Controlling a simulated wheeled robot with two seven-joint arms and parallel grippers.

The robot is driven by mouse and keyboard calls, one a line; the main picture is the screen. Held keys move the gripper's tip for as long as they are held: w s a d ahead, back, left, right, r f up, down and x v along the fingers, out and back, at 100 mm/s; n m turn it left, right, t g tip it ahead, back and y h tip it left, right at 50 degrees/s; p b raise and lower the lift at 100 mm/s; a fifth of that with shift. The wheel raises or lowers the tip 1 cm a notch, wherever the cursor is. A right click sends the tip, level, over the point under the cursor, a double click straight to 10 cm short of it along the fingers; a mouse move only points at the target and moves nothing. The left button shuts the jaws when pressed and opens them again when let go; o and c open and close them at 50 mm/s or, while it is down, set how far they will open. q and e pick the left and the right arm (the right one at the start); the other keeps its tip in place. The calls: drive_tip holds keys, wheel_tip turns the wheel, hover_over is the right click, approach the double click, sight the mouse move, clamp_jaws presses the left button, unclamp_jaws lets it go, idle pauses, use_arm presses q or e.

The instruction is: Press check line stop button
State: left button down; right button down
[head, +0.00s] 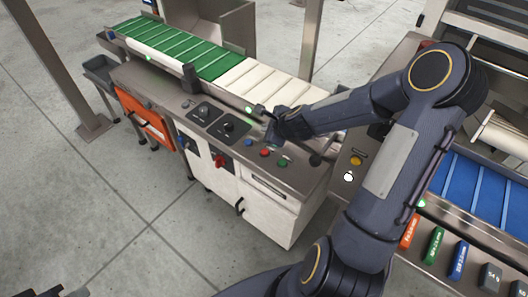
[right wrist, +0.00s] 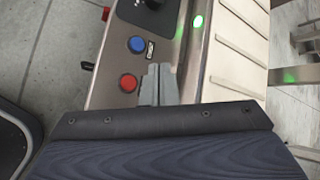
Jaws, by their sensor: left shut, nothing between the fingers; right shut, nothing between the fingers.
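A red button (head: 265,153) sits on the grey control panel (head: 300,172), between a blue button (head: 249,142) and a green button (head: 282,162). I cannot read which is labelled check line stop. My right gripper (head: 270,138) is shut and empty over the panel, just behind the red and blue buttons. In the right wrist view its closed fingers (right wrist: 158,68) are right of the red button (right wrist: 128,83) and lower right of the blue button (right wrist: 136,44). They appear apart from both; height is unclear. My left gripper (head: 55,292) shows only partly at the bottom left edge, shut.
Dark dial plates (head: 228,127) lie left of the buttons. A red switch (head: 219,160) is on the cabinet front. A green and white conveyor (head: 185,48) runs behind the panel. Another console with yellow and white buttons (head: 348,177) stands right. Open floor lies front left.

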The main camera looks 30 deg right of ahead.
drive_tip(key=b, duration=0.6)
hover_over(267, 154)
wheel_tip(267, 154, down, 8)
drive_tip(key=shift+r, duration=0.15)
drive_tip(key=shift+f+b, duration=0.45)
drive_tip(key=shift+b, duration=0.2)
idle(1.0)
drive_tip(key=shift+f+b, duration=0.4)
drive_tip(key=shift+b, duration=0.15)
drive_tip(key=shift+f+b, duration=0.45)
drive_tip(key=shift+b, duration=0.05)
idle(0.5)
drive_tip(key=shift+r+p, duration=0.6)
drive_tip(key=shift+r, duration=0.3)
